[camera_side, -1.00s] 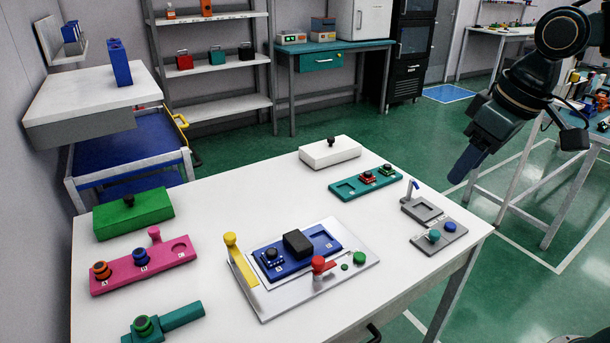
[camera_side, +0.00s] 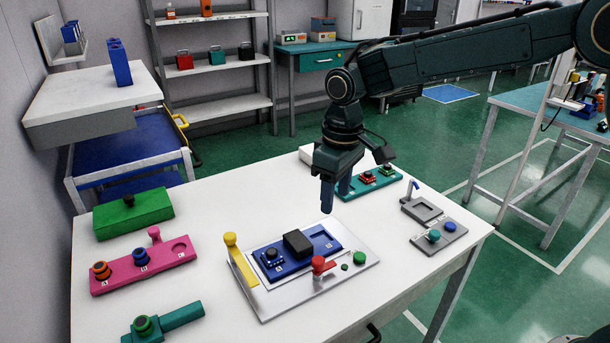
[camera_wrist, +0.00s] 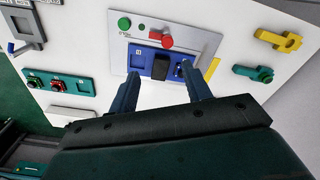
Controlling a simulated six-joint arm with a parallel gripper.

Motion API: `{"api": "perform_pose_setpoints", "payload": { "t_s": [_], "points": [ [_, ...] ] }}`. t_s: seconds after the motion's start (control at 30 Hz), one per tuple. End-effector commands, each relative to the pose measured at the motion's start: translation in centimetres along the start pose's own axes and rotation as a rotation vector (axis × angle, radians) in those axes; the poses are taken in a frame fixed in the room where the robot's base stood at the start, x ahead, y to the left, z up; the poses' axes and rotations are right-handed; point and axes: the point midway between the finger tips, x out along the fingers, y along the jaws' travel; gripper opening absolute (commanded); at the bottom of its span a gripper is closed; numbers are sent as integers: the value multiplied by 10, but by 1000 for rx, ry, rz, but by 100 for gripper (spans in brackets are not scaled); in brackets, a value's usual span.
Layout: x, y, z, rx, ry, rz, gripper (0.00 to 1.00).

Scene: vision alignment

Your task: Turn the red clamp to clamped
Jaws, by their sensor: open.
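The red clamp (camera_side: 319,265) has a round red knob and a short red arm. It stands at the front right of the blue tray (camera_side: 323,242) on the grey plate (camera_side: 265,308). In the wrist view the red clamp (camera_wrist: 167,41) is beyond my fingertips. My gripper (camera_side: 335,197) points down above the table, behind the plate and clear of the clamp. In the wrist view my gripper (camera_wrist: 158,85) has its two fingers apart with nothing between them. A black block (camera_side: 298,243) and a small part (camera_side: 271,256) sit in the blue tray.
A yellow lever (camera_side: 240,262) stands at the plate's left and a green button (camera_side: 359,258) at its right. A pink holder (camera_side: 150,270), green box (camera_side: 133,214) and teal part (camera_side: 165,322) lie at left. Grey fixtures (camera_side: 440,236) lie at right.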

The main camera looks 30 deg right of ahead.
Motion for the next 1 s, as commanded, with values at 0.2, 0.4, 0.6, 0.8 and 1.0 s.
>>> {"api": "perform_pose_setpoints", "payload": {
  "t_s": [0.2, 0.4, 0.6, 0.8, 1.0],
  "points": [
    [29, -12, -20, -35, -36, -5, 49],
    [35, -14, -24, -42, -43, -5, 49],
    [37, -14, -24, -42, -44, -5, 49],
    [49, -14, -23, -42, -44, -6, 49],
    [73, -14, -22, -41, -46, -6, 49]
  ]
}}
